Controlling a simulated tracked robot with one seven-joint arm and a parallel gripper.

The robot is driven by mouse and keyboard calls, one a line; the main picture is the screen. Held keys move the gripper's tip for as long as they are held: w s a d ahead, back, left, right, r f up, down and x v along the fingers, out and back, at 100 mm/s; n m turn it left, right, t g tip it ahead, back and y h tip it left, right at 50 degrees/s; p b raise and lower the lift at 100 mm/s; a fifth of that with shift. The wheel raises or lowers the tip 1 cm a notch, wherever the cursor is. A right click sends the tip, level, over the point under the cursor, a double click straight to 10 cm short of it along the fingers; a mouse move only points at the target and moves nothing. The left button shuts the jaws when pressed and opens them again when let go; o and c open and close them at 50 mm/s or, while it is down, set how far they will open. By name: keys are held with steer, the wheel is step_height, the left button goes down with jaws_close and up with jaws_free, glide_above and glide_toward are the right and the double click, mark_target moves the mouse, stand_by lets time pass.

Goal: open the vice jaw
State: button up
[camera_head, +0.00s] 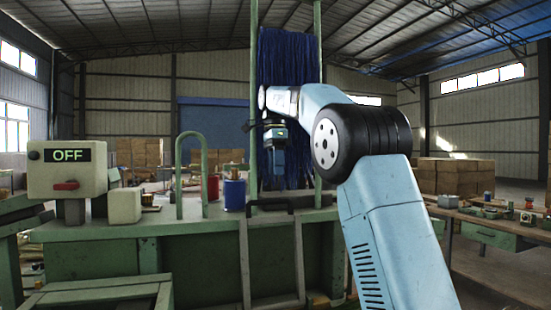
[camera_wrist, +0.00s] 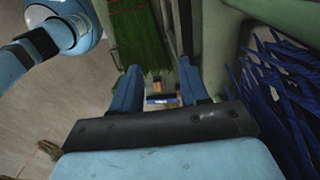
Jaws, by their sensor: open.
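My gripper (camera_head: 277,165) hangs above the green machine bench (camera_head: 195,232) in the head view, in front of the hanging blue bristles (camera_head: 287,60). In the wrist view, my gripper (camera_wrist: 158,78) has its two blue fingers spread apart. The gap between them looks empty; a small blue and brown item shows beyond it, too small to name. A dark flat part (camera_head: 270,202) lies on the bench top below the gripper. I cannot tell whether it is the vice jaw, and no jaw shows clearly in either view.
A control box marked OFF (camera_head: 67,168) with a red lever stands at the bench's left. A green hoop (camera_head: 192,140), a red can (camera_head: 213,188) and a blue can (camera_head: 234,195) stand nearby.

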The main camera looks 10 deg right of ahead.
steer(key=shift+w+r, duration=0.15)
steer(key=shift+r, duration=1.3)
steer(key=s+d+f+n+t, duration=0.1)
steer(key=s+d+f+n, duration=0.15)
steer(key=s, duration=0.35)
steer(key=s+d+f+n+t, duration=0.1)
steer(key=s+d+n, duration=0.15)
steer(key=s, duration=0.45)
steer(key=s+d+f+n+t, duration=0.1)
steer(key=s+d+f+n, duration=0.15)
steer(key=s, duration=0.35)
steer(key=s+d+f+n+t, duration=0.2)
steer(key=s+f+n, duration=0.7)
steer(key=s+f, duration=0.9)
steer(key=shift+s+f+t, duration=0.25)
steer(key=shift+s+t, duration=0.3)
steer(key=shift+t, duration=0.25)
